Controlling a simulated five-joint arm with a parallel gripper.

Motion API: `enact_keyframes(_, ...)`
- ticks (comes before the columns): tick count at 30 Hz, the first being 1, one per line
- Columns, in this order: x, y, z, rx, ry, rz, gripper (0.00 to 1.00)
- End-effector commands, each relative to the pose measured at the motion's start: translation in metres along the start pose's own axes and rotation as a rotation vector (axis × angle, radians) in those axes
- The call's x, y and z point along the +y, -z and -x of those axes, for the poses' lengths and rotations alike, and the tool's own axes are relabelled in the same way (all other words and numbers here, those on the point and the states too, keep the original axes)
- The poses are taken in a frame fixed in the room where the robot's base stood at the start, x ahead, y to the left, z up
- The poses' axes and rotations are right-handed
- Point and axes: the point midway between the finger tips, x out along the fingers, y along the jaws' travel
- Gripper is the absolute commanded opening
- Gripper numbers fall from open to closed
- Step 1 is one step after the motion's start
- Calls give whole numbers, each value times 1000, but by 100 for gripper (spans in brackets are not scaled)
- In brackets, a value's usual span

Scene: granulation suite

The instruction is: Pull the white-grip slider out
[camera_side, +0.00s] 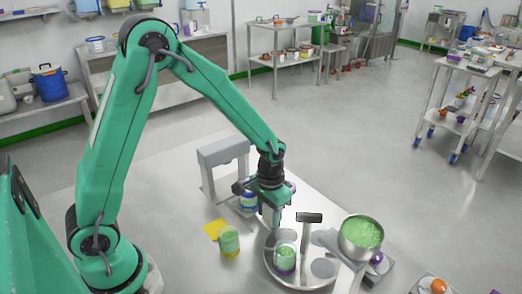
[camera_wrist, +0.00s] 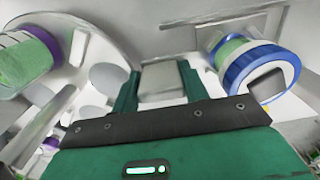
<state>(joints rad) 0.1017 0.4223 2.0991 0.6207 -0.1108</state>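My gripper (camera_side: 270,217) points down over the steel table, between a blue-banded jar (camera_side: 249,201) and a round tray (camera_side: 268,268). In the wrist view its two green fingers (camera_wrist: 158,90) stand apart, one on each side of a pale grey-white block (camera_wrist: 163,78). This block may be the slider's white grip, but I cannot tell for sure. It nearly fills the gap, and whether the fingers touch it is unclear. In the side view my gripper hides this spot. The blue-banded jar also shows right of the fingers in the wrist view (camera_wrist: 238,55).
The round tray holds a purple-banded jar of green material (camera_side: 285,258) and grey discs (camera_side: 323,268). A bowl of green granules (camera_side: 361,236) stands right, a grey arch (camera_side: 223,153) behind. A green jar (camera_side: 229,241) stands near a yellow sheet (camera_side: 213,230).

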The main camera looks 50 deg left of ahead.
Motion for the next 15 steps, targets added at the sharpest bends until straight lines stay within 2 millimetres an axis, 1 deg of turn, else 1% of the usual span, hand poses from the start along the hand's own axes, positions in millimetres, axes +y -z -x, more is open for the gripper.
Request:
enact_keyframes(1,5,1,1,6,-1,-13,62)
enact_keyframes(8,5,2,6,8,-1,-14,62)
enact_keyframes(15,4,2,25,8,-1,-9,64)
